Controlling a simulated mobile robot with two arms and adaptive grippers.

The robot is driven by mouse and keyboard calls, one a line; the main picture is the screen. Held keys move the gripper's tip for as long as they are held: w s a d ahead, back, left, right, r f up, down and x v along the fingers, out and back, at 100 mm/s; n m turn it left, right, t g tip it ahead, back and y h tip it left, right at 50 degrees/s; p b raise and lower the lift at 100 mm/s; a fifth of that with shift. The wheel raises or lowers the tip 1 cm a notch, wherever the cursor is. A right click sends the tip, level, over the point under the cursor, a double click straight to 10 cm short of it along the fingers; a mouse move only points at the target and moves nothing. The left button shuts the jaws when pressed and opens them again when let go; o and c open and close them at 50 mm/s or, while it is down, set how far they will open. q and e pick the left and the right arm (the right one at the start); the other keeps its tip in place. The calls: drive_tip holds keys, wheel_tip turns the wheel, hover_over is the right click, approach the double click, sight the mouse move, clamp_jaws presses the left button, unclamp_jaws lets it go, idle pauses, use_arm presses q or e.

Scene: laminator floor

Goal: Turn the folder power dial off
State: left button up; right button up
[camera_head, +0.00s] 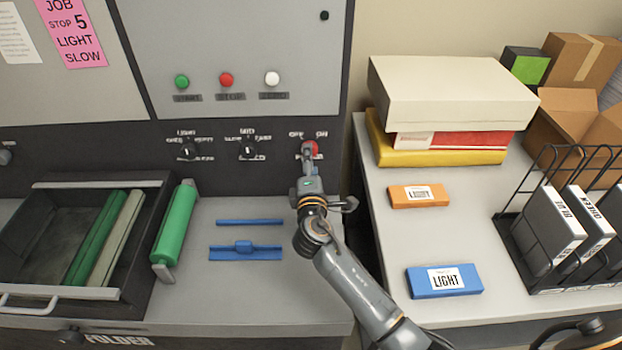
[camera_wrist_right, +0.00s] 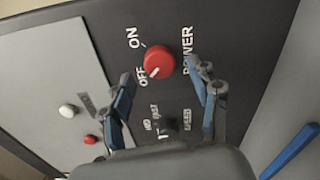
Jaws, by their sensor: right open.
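The red power dial (camera_head: 311,149) is on the dark panel strip under the grey control box, between small OFF and ON labels. In the right wrist view, the red dial (camera_wrist_right: 159,59) has ON, OFF and POWER printed around it. A small pale mark on its rim lies on the OFF side. My right gripper (camera_head: 309,164) is in front of the dial and partly covers it. In the wrist view, its fingers (camera_wrist_right: 162,80) are spread apart on either side of the dial's lower side, without visible contact. My left gripper is not in view.
Two black dials (camera_head: 189,151) (camera_head: 249,149) are left of the power dial. Green, red and white buttons (camera_head: 226,79) sit above. An open drawer tray (camera_head: 75,292) and green roller (camera_head: 175,225) are at left. Stacked boxes (camera_head: 450,95) and a wire rack (camera_head: 507,226) stand right.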

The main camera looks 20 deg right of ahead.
drive_tip(key=v, duration=0.9)
drive_tip(key=shift+s, duration=0.3)
drive_tip(key=shift+a, duration=0.1)
